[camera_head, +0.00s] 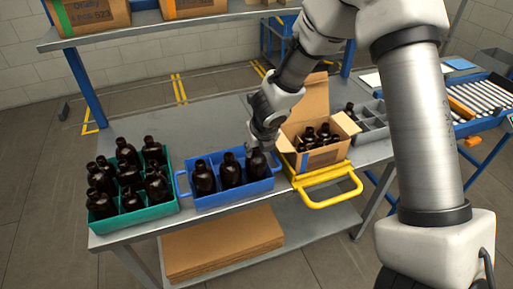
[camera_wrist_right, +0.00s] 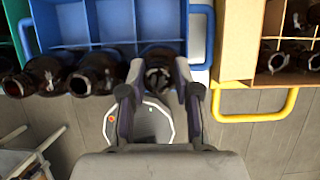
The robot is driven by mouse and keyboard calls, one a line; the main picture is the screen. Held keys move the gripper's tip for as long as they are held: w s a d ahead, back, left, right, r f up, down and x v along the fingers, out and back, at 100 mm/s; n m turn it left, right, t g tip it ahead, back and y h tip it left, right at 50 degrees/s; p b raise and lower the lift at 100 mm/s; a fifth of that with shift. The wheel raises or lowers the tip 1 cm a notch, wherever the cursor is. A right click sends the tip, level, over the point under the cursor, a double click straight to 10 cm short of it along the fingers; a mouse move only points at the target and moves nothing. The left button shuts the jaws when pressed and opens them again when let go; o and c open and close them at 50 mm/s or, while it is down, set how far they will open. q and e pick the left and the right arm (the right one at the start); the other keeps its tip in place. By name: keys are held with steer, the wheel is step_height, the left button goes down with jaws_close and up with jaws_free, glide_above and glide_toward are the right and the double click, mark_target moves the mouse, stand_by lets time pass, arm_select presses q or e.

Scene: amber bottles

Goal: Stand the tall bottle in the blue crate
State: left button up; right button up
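The blue crate (camera_head: 236,197) stands at the front of the table, with dark amber bottles in its front row. Two of them, a left bottle (camera_head: 204,180) and a middle bottle (camera_head: 231,172), stand upright. A third bottle (camera_head: 257,165), at the crate's right end, is under my right gripper (camera_head: 258,148). In the right wrist view my gripper (camera_wrist_right: 158,75) has its fingers closed against both sides of this bottle (camera_wrist_right: 158,58). Whether its base touches the crate floor is hidden. The crate's back compartments (camera_wrist_right: 107,20) look empty. My left gripper is out of view.
A green crate (camera_head: 138,217) full of bottles stands to the left. To the right are a cardboard box (camera_head: 322,157) with bottles, a yellow-handled tray (camera_head: 330,197) and a grey divided bin (camera_head: 372,122). The table behind the crates is clear.

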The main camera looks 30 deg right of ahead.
steer(key=shift+o, duration=1.2)
steer(key=v, duration=1.2)
steer(key=shift+s, duration=0.1)
